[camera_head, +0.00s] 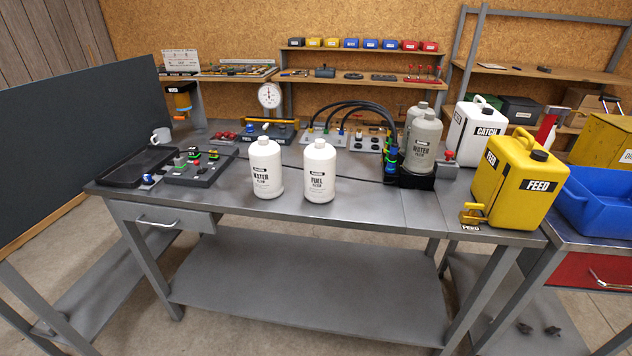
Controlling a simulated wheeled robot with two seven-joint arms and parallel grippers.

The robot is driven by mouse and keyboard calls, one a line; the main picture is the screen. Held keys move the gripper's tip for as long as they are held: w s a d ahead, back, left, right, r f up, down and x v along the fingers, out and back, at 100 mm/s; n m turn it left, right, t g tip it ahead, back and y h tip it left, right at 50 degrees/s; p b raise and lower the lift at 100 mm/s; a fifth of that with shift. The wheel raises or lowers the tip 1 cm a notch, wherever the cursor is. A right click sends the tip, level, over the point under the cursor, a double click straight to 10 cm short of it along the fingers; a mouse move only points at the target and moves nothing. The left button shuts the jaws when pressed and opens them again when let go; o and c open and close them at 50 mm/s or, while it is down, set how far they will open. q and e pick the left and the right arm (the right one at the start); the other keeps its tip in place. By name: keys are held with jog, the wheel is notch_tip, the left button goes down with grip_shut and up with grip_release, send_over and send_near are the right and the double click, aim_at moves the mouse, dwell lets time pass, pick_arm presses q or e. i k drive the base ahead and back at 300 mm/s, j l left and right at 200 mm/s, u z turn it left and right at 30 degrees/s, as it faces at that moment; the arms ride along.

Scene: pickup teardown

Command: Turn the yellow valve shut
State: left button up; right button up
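A yellow valve (472,213) sits low at the front left of the yellow FEED canister (528,184), near the right end of the workbench. A FEED label lies on the bench just below it. The valve is small in view, and I cannot tell how far its handle is turned. Neither of my grippers shows in the head view.
White WATER (266,168) and FUEL (319,171) bottles stand mid-bench. A white CATCH canister (477,131) stands behind the FEED canister, and a blue bin (600,203) to its right. Dark hoses (352,108) arch at the back. The front bench edge left of the valve is clear.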

aim_at(472, 207)
jog(key=z, duration=1.25)
